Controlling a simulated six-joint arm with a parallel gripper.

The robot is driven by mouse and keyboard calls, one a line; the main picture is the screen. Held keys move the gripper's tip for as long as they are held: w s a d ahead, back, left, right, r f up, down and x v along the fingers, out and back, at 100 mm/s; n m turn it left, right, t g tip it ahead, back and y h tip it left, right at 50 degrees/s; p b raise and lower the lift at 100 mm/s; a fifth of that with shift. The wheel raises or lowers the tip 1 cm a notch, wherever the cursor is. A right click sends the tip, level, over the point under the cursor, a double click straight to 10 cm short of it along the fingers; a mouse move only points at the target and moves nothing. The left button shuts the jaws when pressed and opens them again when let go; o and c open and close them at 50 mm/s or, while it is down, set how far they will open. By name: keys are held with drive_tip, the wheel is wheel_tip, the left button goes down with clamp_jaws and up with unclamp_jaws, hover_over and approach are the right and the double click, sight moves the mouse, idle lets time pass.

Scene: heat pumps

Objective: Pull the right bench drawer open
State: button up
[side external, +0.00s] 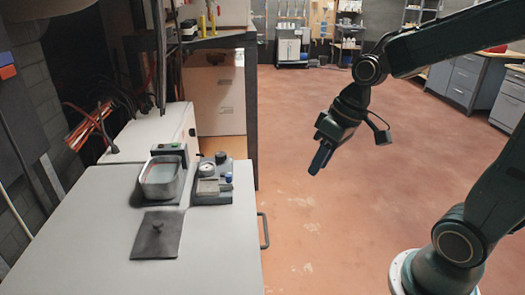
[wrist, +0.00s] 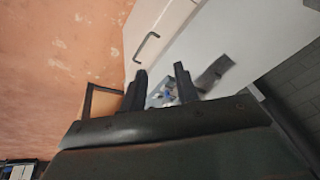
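A dark bar handle (side external: 264,231) sticks out from the right edge of the pale grey bench (side external: 215,262) in the side external view. The handle shows again in the wrist view (wrist: 146,46), on a pale front face (wrist: 165,18). I see only one handle on this bench, and the drawer's outline is not clear. My gripper (side external: 318,163) hangs over the open floor, right of the handle and above it in the picture, apart from it. In the wrist view my gripper (wrist: 160,72) has its two dark fingers spread with nothing between them; the handle lies beyond them.
On the bench stand a metal pan (side external: 161,181), a device with a gauge (side external: 212,178) and a dark flat plate (side external: 157,235). A dark-framed rack (side external: 250,110) stands behind the bench. The reddish floor (side external: 330,225) beside the handle is clear.

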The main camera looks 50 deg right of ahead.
drive_tip(key=w+d+f+m+y, duration=0.1)
drive_tip(key=w+d+f+y, duration=0.25)
drive_tip(key=f, duration=0.45)
drive_tip(key=w+d+f+m+y, duration=0.1)
drive_tip(key=w+d+f+y, duration=0.2)
drive_tip(key=w+f, duration=0.35)
drive_tip(key=m+t+y, duration=0.3)
drive_tip(key=m+t, duration=0.4)
approach(266, 228)
drive_tip(key=s+d, duration=0.2)
drive_tip(key=s, duration=0.1)
drive_tip(key=shift+d+m+t+h, duration=0.1)
drive_tip(key=shift+m+t+h, duration=0.2)
drive_tip(key=shift+t, duration=0.2)
drive_tip(key=shift+w+f, duration=0.1)
drive_tip(key=shift+x, duration=6.85)
clamp_jaws()
